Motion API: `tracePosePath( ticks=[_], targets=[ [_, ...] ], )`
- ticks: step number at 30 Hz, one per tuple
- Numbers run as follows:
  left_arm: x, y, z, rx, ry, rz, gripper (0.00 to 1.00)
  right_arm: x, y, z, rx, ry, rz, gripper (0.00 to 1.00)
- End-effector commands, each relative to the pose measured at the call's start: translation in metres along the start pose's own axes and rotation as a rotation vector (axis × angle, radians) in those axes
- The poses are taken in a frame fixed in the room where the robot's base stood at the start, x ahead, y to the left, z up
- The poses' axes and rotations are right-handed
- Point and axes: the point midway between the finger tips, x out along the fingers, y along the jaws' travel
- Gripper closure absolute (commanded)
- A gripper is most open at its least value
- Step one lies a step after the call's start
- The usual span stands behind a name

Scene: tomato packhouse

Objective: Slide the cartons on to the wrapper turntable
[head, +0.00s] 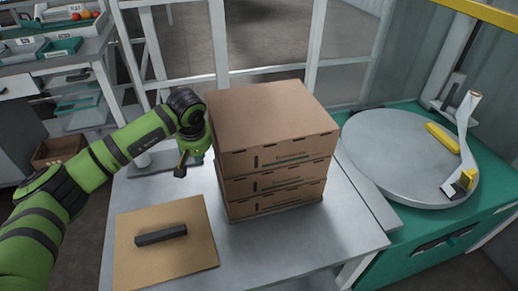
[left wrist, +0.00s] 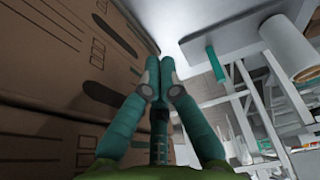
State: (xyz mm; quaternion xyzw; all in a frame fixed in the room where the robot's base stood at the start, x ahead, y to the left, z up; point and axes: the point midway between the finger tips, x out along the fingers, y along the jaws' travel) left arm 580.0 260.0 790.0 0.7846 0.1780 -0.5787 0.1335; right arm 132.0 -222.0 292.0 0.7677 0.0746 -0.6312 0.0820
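Three brown cartons (head: 272,115) stand stacked on a grey metal table (head: 300,238), roughly one above another. The round grey wrapper turntable (head: 390,150) sits to their right on a green base, apart from the stack. My left gripper (head: 181,171) is beside the left side of the stack, pointing down in the head view. In the left wrist view its two teal fingers (left wrist: 157,68) meet at the tips with nothing between them. The printed carton sides (left wrist: 60,75) fill the left of that view, close to the fingers; contact is unclear. My right gripper is out of sight.
A tan board (head: 195,257) with a dark bar (head: 161,235) lies at the table's front left. A film roll (head: 468,115) and yellow parts stand at the turntable's right. A white frame (head: 220,45) rises behind the table. Shelves with trays (head: 62,47) are at far left.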

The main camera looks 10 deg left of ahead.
Motion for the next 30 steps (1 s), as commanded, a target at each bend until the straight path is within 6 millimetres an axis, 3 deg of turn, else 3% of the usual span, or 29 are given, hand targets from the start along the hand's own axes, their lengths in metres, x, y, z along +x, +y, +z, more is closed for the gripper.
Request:
tracePosePath(
  ticks=[30],
  targets=[
    [0.000, 0.101, 0.000, 0.002, 0.003, 0.006, 1.00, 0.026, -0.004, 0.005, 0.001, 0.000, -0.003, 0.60]
  ],
)
